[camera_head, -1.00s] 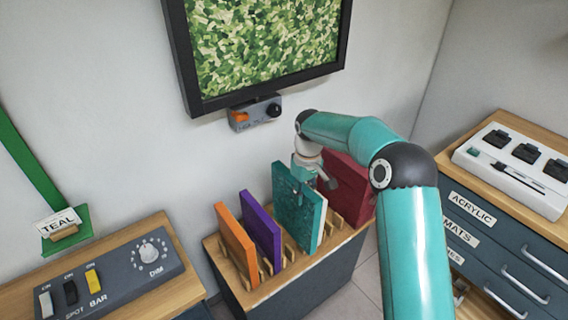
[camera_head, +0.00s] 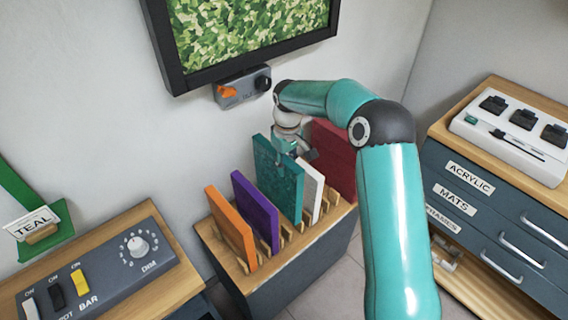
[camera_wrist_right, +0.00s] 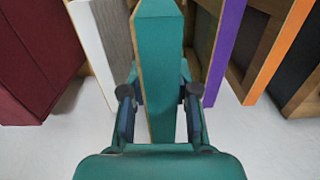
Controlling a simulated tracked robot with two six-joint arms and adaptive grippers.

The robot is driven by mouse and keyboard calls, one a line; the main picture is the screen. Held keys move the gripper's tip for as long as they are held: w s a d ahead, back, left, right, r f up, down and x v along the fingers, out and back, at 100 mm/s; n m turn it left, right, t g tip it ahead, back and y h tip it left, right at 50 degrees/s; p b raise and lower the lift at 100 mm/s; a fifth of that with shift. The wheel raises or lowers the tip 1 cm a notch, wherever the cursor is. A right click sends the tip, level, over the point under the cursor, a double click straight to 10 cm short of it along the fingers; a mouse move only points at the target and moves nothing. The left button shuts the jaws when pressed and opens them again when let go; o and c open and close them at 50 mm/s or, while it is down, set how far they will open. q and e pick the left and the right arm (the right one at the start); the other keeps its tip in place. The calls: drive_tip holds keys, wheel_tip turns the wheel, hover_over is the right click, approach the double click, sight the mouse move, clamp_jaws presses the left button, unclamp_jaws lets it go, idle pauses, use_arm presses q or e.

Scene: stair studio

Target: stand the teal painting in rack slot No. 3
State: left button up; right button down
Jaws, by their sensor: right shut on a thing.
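The teal painting (camera_head: 277,178) is upright over the wooden rack (camera_head: 240,278), between the purple painting (camera_head: 256,213) and a white panel (camera_head: 311,188). My right gripper (camera_head: 292,150) is shut on its upper part. In the right wrist view the teal painting (camera_wrist_right: 160,70) stands between the two fingers (camera_wrist_right: 159,100). Whether its lower edge rests in a slot or hangs just above cannot be told. No slot numbers can be read. My left gripper is not in view.
An orange painting (camera_head: 231,228) stands at the rack's left end and a dark red one (camera_head: 337,158) at its right end. A switch panel (camera_head: 98,268) is at left. A drawer cabinet (camera_head: 490,205) stands at right. A framed picture (camera_head: 250,35) hangs above.

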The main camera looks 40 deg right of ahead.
sight(286, 186)
drive_tip(key=shift+f+b, duration=3.05)
drive_tip(key=shift+f, duration=1.8)
drive_tip(key=c, duration=0.8)
unclamp_jaws()
drive_tip(key=shift+r, duration=0.1)
